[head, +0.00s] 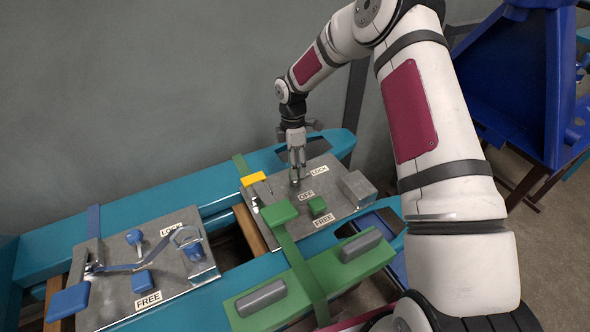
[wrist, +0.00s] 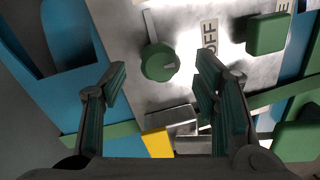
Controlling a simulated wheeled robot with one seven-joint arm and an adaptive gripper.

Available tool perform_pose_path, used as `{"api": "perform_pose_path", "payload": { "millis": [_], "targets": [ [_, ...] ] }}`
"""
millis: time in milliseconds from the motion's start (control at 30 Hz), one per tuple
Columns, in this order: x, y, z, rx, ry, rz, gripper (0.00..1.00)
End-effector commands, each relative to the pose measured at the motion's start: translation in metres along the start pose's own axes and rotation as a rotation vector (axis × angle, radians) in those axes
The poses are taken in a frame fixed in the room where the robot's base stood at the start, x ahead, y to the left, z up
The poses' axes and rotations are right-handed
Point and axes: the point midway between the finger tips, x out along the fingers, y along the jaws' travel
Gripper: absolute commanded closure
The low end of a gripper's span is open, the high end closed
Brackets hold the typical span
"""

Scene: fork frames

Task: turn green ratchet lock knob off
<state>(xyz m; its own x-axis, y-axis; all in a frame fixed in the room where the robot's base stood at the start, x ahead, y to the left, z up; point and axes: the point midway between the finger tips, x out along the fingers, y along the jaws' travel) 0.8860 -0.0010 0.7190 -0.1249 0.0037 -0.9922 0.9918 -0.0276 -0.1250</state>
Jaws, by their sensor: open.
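The green round knob (wrist: 158,62) sits on a grey metal plate (wrist: 185,95) in the wrist view. A pale mark on its face points right, roughly toward the OFF label (wrist: 210,34). My gripper (wrist: 162,72) is open, with one finger on each side of the knob in the picture; I cannot tell whether they touch it. In the head view my gripper (head: 297,172) points down over the plate, mostly hiding the knob. The LOCK (head: 319,170), OFF (head: 307,195) and FREE (head: 325,221) labels lie to its right and below.
A green block (head: 317,206), a grey metal block (head: 357,188) and a yellow piece (head: 254,179) surround the knob's area. A second plate with blue parts (head: 150,262) lies left on the teal frame (head: 225,293).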

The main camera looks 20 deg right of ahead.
Motion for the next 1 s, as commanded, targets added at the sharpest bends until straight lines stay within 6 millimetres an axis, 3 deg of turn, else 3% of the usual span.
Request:
{"api": "perform_pose_path", "payload": {
  "millis": [200, 533, 567, 767, 1000],
  "targets": [
    [0.021, 0.0, 0.0, 0.0, 0.0, 0.0, 0.44],
    [0.024, 0.0, 0.0, 0.0, 0.0, 0.001, 0.44],
    [0.024, 0.0, 0.0, 0.0, 0.0, 0.001, 0.47],
    [0.024, 0.0, 0.0, 0.0, 0.0, 0.001, 0.92],
    [0.024, 0.0, 0.0, 0.009, 0.001, 0.001, 0.93]
  ]
}}
